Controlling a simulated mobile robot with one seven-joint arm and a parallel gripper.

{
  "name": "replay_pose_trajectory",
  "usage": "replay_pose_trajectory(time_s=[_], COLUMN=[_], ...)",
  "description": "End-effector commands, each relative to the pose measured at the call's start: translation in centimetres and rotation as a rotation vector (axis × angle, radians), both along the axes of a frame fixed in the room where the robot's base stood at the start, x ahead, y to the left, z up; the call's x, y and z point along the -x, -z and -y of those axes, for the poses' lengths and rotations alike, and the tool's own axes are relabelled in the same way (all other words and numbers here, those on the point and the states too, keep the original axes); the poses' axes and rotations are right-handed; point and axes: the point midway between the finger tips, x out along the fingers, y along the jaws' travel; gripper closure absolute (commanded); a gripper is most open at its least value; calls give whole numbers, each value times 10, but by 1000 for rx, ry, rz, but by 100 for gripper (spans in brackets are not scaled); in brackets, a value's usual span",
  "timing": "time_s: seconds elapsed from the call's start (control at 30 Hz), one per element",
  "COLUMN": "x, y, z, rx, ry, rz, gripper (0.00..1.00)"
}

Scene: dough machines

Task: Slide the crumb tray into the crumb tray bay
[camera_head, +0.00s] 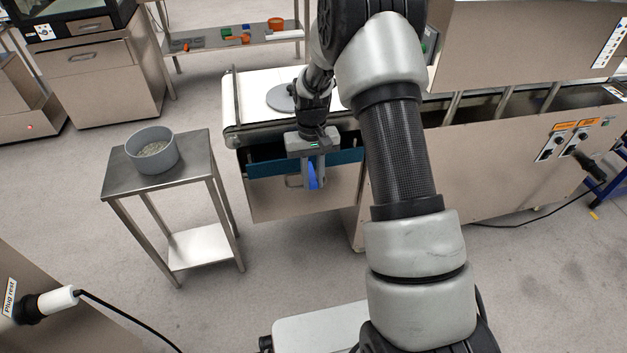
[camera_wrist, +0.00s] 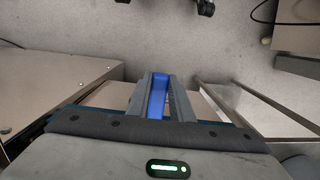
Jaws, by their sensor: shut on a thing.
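The crumb tray (camera_head: 262,168) shows as a teal strip across the end of the conveyor machine, below the belt. It also shows as a dark teal edge in the wrist view (camera_wrist: 43,127). The crumb tray bay (camera_head: 258,153) is the dark opening under the belt, and the tray's front lies at it. How deep the tray sits is hidden. My gripper (camera_head: 313,185) points down in front of the tray, its fingers shut on a blue piece that looks like the tray's handle. The wrist view shows this blue piece between my gripper's fingers (camera_wrist: 163,88).
A steel side table (camera_head: 188,178) with a grey bowl (camera_head: 152,150) stands left of the machine. A steel panel (camera_head: 285,205) lies below the tray. A round grey disc (camera_head: 280,98) lies on the white belt (camera_head: 252,90). The floor in front is clear.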

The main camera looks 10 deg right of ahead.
Motion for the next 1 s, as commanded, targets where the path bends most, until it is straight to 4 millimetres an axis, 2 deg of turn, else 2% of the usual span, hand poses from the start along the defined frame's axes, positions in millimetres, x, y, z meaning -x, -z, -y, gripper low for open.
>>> replay_pose_trajectory(time_s=[1.0], x=[-26], y=[0], z=[0], rx=[0], ry=[0], rz=[1], gripper=[100])
